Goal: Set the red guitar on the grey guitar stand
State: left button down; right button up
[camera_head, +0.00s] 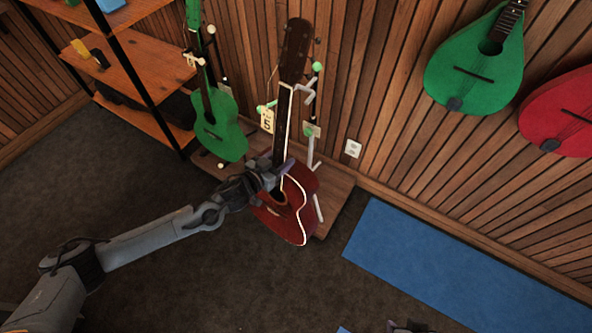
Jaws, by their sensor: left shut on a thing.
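The red guitar (299,205) is at the middle of the head view, roughly upright, its dark neck and headstock leaning against the wood wall side. My left gripper (275,178) is shut on it where the neck meets the body, and hides part of that area. The grey guitar stand (311,148) with green tips rises right behind and beside the guitar, on a low wooden platform. The guitar overlaps the stand, so I cannot tell whether they touch. A small dark part at the bottom edge may belong to my right arm; its fingers do not show clearly.
A green guitar (218,125) stands on another stand to the left, close by. A wooden shelf (131,70) is at the upper left. Green (476,62) and red (562,112) instruments hang on the right wall. A blue mat (450,262) lies on the open dark floor.

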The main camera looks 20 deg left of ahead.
pick_arm(q)
jog(key=shift+n+t+y, duration=0.4)
jog(key=shift+n+y, duration=0.2)
jog(key=a+f+b, duration=0.2)
jog(key=a, duration=0.1)
jog(key=a+f+b, duration=0.1)
jog(key=a, duration=0.1)
jog(key=shift+w+a+f, duration=0.1)
jog(key=shift+w+f, duration=0.1)
jog(key=shift+w, duration=0.1)
jog(key=shift+w+a+f+b, duration=0.2)
jog(key=shift+a+b, duration=0.25)
jog(key=b+x, duration=0.4)
jog(key=r+b+x, duration=0.1)
jog(key=b+x, duration=0.1)
jog(key=x, duration=0.1)
jog(key=shift+w, duration=0.25)
jog(key=r+b+x, duration=0.1)
jog(key=b+x, duration=0.5)
jog(key=shift+w+r, duration=0.2)
jog(key=shift+w, duration=0.15)
pick_arm(e)
notch_tip(320, 180, down, 17)
